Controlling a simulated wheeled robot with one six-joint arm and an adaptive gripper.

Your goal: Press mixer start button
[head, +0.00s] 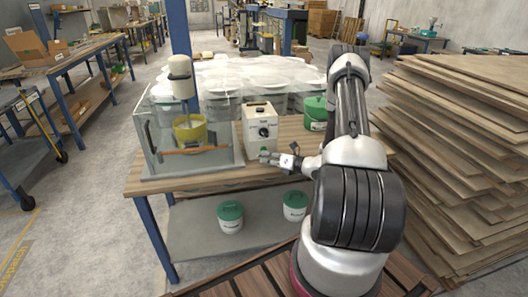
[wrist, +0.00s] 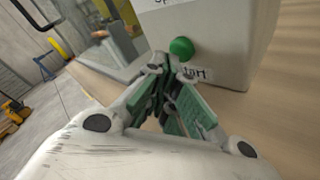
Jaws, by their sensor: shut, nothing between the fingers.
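The mixer's control box (head: 261,128) is a cream box with a dark dial on its front, standing on the wooden workbench. The green start button (wrist: 182,48) is on the box's face in the wrist view, above a partly hidden label ending in "rt". In the head view the button (head: 264,150) is low on the box, just above my gripper (head: 270,158). In the wrist view my gripper (wrist: 163,65) is shut and empty, its fingertips just below and left of the button. Whether they touch the box is unclear. The mixer (head: 180,80) stands left of the box, over a yellow bowl (head: 189,130).
A clear enclosure (head: 160,145) with an orange bar surrounds the mixer. A green-lidded bucket (head: 315,110) stands right of the box. Two white tubs with green lids (head: 230,217) sit on the lower shelf. Stacked wood sheets (head: 460,150) rise at the right.

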